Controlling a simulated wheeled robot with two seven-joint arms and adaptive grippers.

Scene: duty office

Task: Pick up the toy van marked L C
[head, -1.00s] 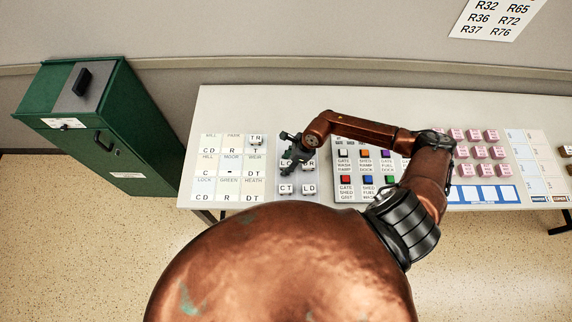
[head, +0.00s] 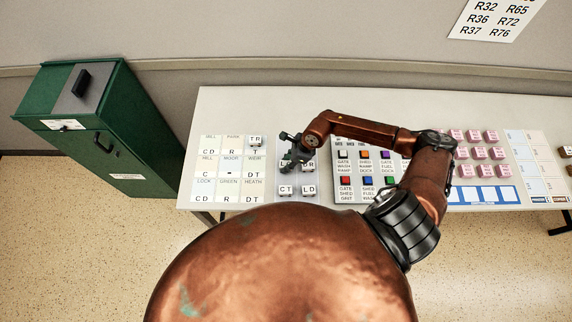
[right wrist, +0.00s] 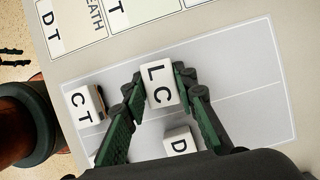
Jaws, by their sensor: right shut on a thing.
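The toy van marked L C (right wrist: 162,84) is a small white block with black letters. In the right wrist view it is between the two green fingers of my right gripper (right wrist: 160,92), which is shut on it. In the head view the right gripper (head: 292,152) is over the grey pad and largely covers the van. I cannot tell whether the van is clear of the pad. My left gripper is not in view.
A van marked C T (right wrist: 86,106) and one partly hidden, showing D (right wrist: 180,142), stand close by on the grey pad (right wrist: 235,75). A lettered card (head: 208,165) lies left; a panel of coloured buttons (head: 345,196) lies right. A green cabinet (head: 120,130) stands left of the table.

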